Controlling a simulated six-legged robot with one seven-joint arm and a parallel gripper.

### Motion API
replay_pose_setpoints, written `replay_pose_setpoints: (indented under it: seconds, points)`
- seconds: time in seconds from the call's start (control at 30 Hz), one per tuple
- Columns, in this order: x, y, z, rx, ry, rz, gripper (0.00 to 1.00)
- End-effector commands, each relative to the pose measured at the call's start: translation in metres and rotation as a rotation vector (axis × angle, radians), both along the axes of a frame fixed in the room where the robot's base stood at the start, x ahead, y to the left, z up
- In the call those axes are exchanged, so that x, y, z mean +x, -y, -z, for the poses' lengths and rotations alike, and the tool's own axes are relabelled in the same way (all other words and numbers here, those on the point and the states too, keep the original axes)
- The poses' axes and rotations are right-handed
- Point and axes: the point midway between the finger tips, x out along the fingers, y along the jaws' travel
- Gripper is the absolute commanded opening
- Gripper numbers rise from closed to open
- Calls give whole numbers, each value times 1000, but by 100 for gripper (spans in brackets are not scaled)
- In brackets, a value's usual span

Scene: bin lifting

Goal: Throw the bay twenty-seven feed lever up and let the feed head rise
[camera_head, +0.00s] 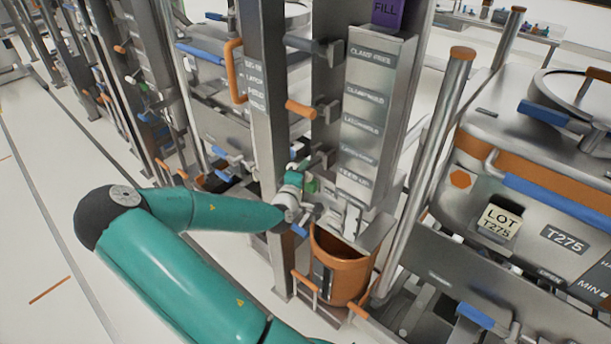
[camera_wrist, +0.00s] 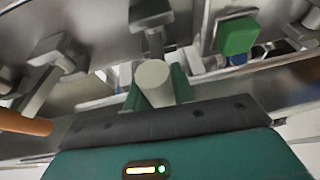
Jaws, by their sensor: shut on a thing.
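My gripper (camera_head: 303,180) reaches the front of a steel post, beside a labelled column (camera_head: 372,120) with plates such as CLAMP-FREE and CLAMP-HOLD. In the head view the gripper and arm hide most of this lever. No bay number is readable. I cannot tell for sure which part is the feed head. An orange bin (camera_head: 342,272) stands below and right of the gripper, under the column.
An orange-tipped lever (camera_head: 301,109) and an orange bar handle (camera_head: 235,70) sit above my gripper. A green block (camera_wrist: 238,36) is close on the right in the wrist view. A large vessel with a LOT T275 tag (camera_head: 499,222) stands right. The floor at left is clear.

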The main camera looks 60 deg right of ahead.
Motion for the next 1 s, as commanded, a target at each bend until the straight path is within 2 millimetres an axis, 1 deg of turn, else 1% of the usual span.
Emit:
replay_pose_setpoints:
  seconds: [0.1,0.4,0.7,1.0]
  points:
    - [0,1,-11,81,21,3,0]
    - [-2,6,-28,269,48,1,0]
    - [-3,9,-36,260,43,-1,0]
    - [-3,10,-38,258,43,-2,0]
